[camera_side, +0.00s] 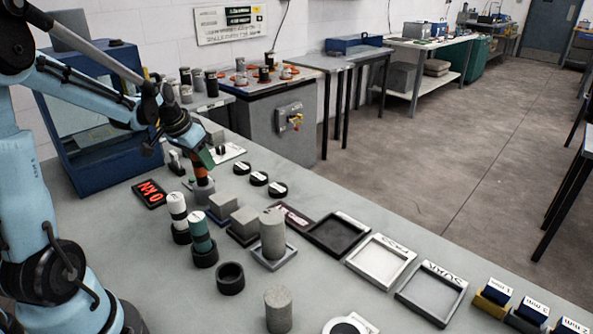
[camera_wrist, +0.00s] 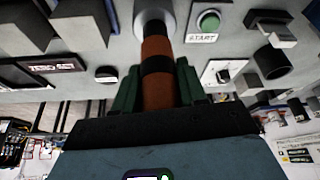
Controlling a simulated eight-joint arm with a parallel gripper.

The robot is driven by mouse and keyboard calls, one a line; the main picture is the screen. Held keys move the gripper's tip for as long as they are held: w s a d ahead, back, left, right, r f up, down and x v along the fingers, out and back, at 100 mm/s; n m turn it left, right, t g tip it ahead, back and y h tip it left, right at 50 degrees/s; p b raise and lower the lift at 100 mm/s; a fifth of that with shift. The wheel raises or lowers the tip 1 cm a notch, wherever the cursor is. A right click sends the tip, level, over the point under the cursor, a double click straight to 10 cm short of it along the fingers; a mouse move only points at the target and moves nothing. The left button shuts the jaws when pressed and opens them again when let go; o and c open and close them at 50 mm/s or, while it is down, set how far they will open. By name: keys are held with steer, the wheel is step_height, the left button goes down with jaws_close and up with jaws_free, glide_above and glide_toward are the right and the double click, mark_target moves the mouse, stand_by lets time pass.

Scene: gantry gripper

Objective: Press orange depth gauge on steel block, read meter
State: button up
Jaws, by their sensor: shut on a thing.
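The orange depth gauge (camera_side: 201,174), with a black band, stands close to upright in my gripper (camera_side: 203,160). In the wrist view the gauge (camera_wrist: 157,94) sits between the green fingers of my gripper (camera_wrist: 157,84), which are shut on it. Its lower end meets a grey steel piece (camera_side: 203,193), also seen in the wrist view (camera_wrist: 142,18); whether it presses firmly I cannot tell.
White and green cylinders (camera_side: 201,232) stand in black holders in front. Grey blocks (camera_side: 245,220) and a grey cylinder (camera_side: 272,236) stand to the right. Empty trays (camera_side: 381,260) line the right. A green START button (camera_wrist: 208,20) is near the gauge.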

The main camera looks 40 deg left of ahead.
steer(key=shift+r, duration=3.5)
